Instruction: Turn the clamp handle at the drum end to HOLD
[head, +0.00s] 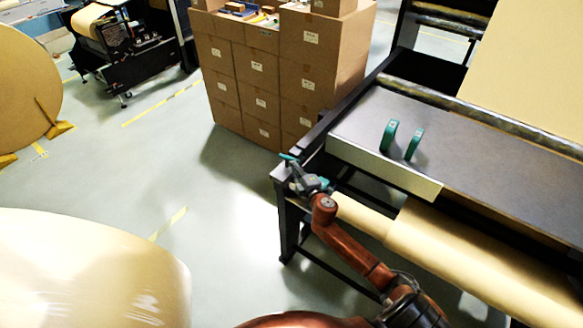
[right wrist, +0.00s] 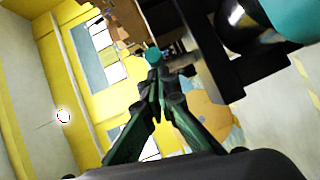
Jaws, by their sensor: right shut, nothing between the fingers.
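My right gripper (head: 297,172) is at the near left corner of the dark machine frame, beside the end of the roll shaft. In the right wrist view its dark green fingers (right wrist: 156,78) are shut, with nothing between them. A small teal knob (right wrist: 153,56) shows right at the fingertips; whether they touch it I cannot tell. A teal end (head: 288,157) shows just past the gripper in the head view, likely the clamp handle. A larger teal part (right wrist: 290,18) shows at the upper right of the wrist view. No HOLD marking is readable. My left gripper is out of view.
The kraft roll (head: 460,252) lies along the front of the machine, under a grey table (head: 470,150) with two green hoops (head: 390,135). Stacked cartons (head: 320,70) stand behind. A large roll (head: 85,270) fills the lower left. Grey floor between is clear.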

